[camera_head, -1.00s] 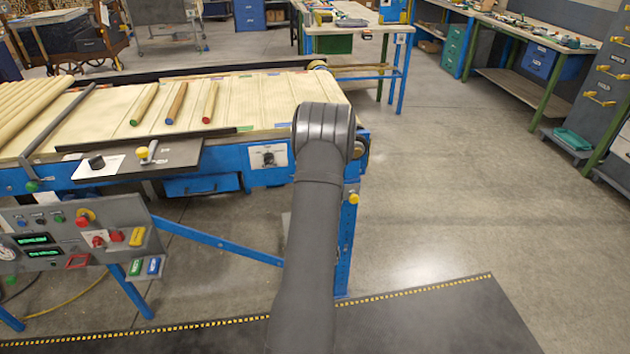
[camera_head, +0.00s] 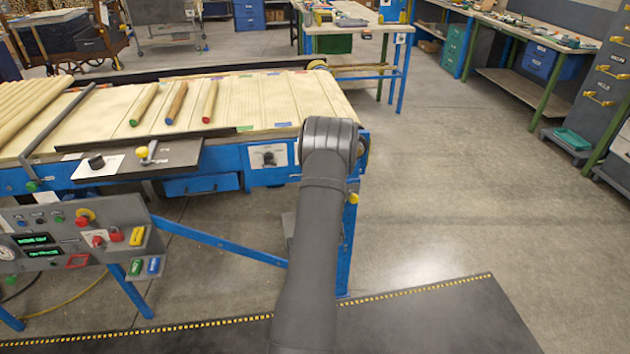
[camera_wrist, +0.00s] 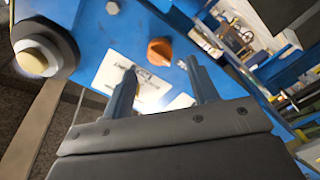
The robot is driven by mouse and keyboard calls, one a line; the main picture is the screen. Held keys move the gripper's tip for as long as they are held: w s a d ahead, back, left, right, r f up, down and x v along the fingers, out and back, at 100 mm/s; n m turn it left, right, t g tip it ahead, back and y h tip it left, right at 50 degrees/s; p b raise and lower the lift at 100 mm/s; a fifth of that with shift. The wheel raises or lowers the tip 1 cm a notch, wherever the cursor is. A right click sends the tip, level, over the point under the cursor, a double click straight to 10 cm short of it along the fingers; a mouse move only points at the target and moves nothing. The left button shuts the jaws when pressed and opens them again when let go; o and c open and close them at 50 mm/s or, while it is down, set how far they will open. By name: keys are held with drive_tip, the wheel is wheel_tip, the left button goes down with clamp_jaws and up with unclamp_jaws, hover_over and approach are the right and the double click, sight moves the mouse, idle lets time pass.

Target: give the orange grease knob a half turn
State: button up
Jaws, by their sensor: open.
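The orange grease knob (camera_wrist: 160,51) shows in the wrist view, on a blue panel above a white label plate (camera_wrist: 134,80). My gripper (camera_wrist: 160,67) is open in the wrist view, its two grey fingers apart and nothing between them. In the picture the knob lies just beyond the fingertips, roughly midway between them. I cannot tell how far ahead of them it is, but no contact shows. In the head view the knob and my gripper are both hidden.
A roller end with a pale centre (camera_wrist: 36,56) sits left of the knob in the wrist view. In the head view, the conveyor (camera_head: 265,110) carries several wooden rods, with a control panel (camera_head: 75,240) at front left. Open floor (camera_head: 450,190) lies to the right.

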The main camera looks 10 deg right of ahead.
drive_tip(key=w, duration=0.4)
drive_tip(key=shift+w, duration=0.25)
drive_tip(key=c, duration=1)
